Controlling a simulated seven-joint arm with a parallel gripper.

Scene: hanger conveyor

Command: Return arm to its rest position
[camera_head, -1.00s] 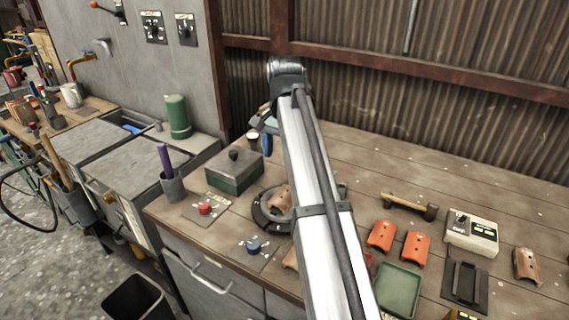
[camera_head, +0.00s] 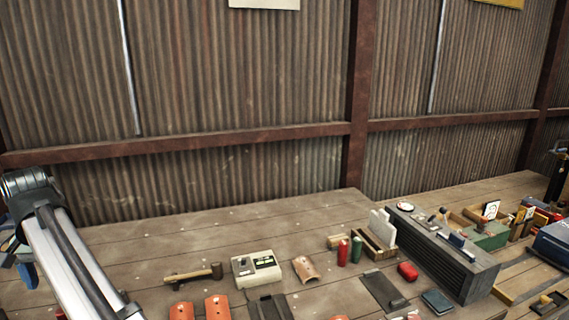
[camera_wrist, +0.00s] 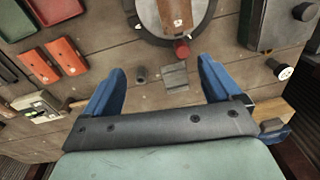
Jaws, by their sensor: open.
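My gripper (camera_wrist: 158,88) is open and empty in the wrist view, its two blue fingers spread above the wooden bench (camera_wrist: 150,105). Below and between the fingers are only bench boards and small grey parts (camera_wrist: 175,76). A dark round fixture (camera_wrist: 142,25) with a brown curved piece (camera_wrist: 175,12) on it lies beyond the fingertips, apart from them. In the head view, my arm (camera_head: 70,262) is at the lower left, and a blue finger (camera_head: 27,274) shows near the left edge. The rest of the gripper there is mostly hidden or cut off.
Two orange curved pieces (camera_head: 217,307), a hammer (camera_head: 193,274), a cream control box (camera_head: 257,269) and a copper curved piece (camera_head: 305,268) lie on the bench. A long dark grey unit (camera_head: 443,255) stands at right. The corrugated wall (camera_head: 240,75) rises behind. Bench near the wall is clear.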

